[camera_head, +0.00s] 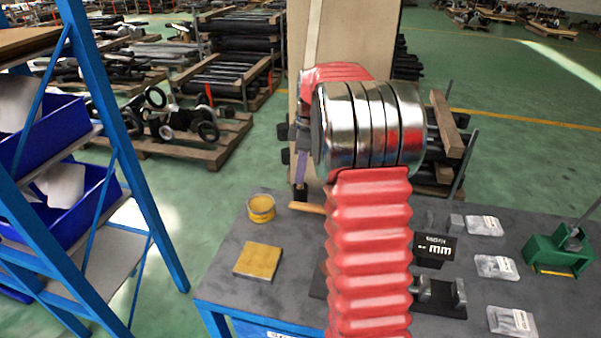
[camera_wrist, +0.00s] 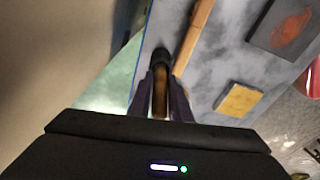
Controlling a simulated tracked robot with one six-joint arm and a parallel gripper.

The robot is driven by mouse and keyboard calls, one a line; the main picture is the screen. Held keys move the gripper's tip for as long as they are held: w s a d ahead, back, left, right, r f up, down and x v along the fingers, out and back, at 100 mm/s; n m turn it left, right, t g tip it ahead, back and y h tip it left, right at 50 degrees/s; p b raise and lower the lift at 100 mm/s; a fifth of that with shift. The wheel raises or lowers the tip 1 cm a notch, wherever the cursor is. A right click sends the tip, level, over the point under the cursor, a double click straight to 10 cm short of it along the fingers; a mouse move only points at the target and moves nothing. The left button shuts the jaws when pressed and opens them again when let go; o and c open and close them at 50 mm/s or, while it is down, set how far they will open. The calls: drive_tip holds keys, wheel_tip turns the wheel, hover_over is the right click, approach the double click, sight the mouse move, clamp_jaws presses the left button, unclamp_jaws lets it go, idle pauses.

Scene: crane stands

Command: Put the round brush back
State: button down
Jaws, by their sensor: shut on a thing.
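My gripper (camera_wrist: 162,95) is shut on the round brush (camera_wrist: 161,57). In the wrist view, its brown part lies between the fingers and its dark rounded end points away from me, with the table beyond. In the head view, my gripper (camera_head: 301,172) is at the left of my red-sleeved arm, and the dark end of the brush (camera_head: 300,193) points down near the table's back left edge. Much of the brush is hidden by the fingers. I cannot make out its place of rest.
The grey table (camera_head: 225,270) bears a yellow tin (camera_head: 261,208), a yellow square block (camera_head: 257,261), a wooden stick (camera_head: 308,208), a black mm sign (camera_head: 434,249), clear packets and a green tool (camera_head: 560,249). A blue rack (camera_head: 140,175) stands left. My arm hides the table's middle.

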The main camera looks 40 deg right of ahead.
drive_tip(key=shift+f, duration=0.25)
drive_tip(key=shift+f, duration=0.1)
drive_tip(key=c, duration=1.6)
unclamp_jaws()
drive_tip(key=shift+c, duration=0.2)
wheel_tip(320, 180, up, 12)
drive_tip(key=d, duration=0.1)
drive_tip(key=shift+s, duration=0.45)
